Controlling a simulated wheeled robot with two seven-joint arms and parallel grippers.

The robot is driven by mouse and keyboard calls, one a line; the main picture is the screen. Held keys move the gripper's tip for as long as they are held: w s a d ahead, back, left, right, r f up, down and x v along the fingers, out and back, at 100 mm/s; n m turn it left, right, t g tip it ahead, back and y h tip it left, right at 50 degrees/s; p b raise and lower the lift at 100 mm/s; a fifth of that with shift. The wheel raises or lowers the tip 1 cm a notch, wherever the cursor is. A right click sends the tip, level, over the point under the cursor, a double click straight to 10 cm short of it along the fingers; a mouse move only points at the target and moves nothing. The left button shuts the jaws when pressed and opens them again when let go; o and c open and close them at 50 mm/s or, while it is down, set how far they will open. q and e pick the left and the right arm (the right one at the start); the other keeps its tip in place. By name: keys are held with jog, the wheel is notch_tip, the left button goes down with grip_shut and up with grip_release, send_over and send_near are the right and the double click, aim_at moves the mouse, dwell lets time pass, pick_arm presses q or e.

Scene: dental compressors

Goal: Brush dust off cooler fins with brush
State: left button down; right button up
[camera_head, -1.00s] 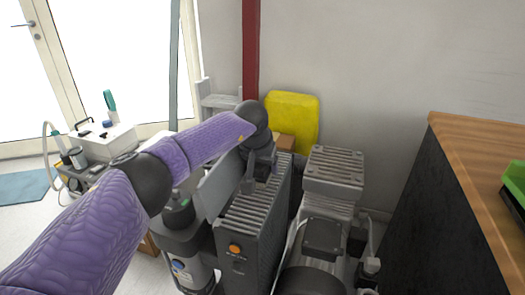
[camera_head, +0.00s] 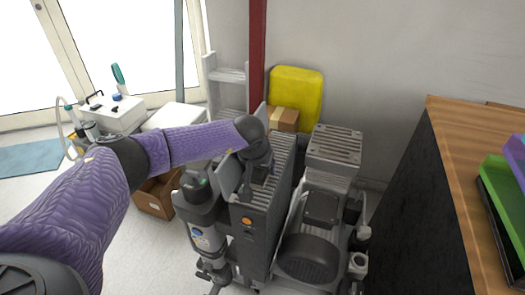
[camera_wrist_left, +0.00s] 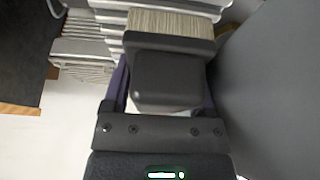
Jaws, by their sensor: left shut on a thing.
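My left gripper (camera_head: 256,170) hangs over the ribbed top of a tall dark grey unit with an orange button, whose cooler fins (camera_head: 283,150) run along it. It is shut on the brush (camera_wrist_left: 168,82), which has a dark block body and pale bristles (camera_wrist_left: 170,22). In the left wrist view, light metal fins (camera_wrist_left: 108,22) lie just beyond and left of the bristles; I cannot tell whether they touch. In the head view the brush is small and dark, partly merged with the gripper. My right gripper is not in view.
A compressor with a ribbed head (camera_head: 335,145) and motor (camera_head: 308,258) stands close right of the unit. A dark cylinder (camera_head: 203,212) stands at its left. Behind are a yellow case (camera_head: 297,92) and a cardboard box (camera_head: 284,119). A wood-topped counter (camera_head: 455,150) bounds the right.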

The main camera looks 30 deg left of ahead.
aim_at(254, 178)
pick_arm(q)
jog(key=shift+s, duration=0.25)
jog(key=p, duration=0.1)
jog(key=s+p, duration=0.2)
jog(key=shift+s+d+r, duration=0.25)
jog(key=shift+d, duration=0.05)
jog(key=shift+s+d+f+p, duration=0.2)
jog(key=shift+s+p, duration=0.1)
jog(key=shift+s, duration=0.15)
jog(key=shift+s+d+r+p, duration=0.1)
jog(key=shift+s+d+p, duration=0.05)
jog(key=shift+s+p, duration=0.45)
jog(key=shift+s+d+r+p, duration=0.1)
jog(key=shift+s+p, duration=0.4)
jog(key=shift+s, duration=0.1)
jog(key=shift+s+f, duration=0.15)
jog(key=shift+s, duration=0.2)
jog(key=shift+s+d+f, duration=0.1)
jog(key=shift+s+f, duration=0.05)
jog(key=shift+s, duration=0.05)
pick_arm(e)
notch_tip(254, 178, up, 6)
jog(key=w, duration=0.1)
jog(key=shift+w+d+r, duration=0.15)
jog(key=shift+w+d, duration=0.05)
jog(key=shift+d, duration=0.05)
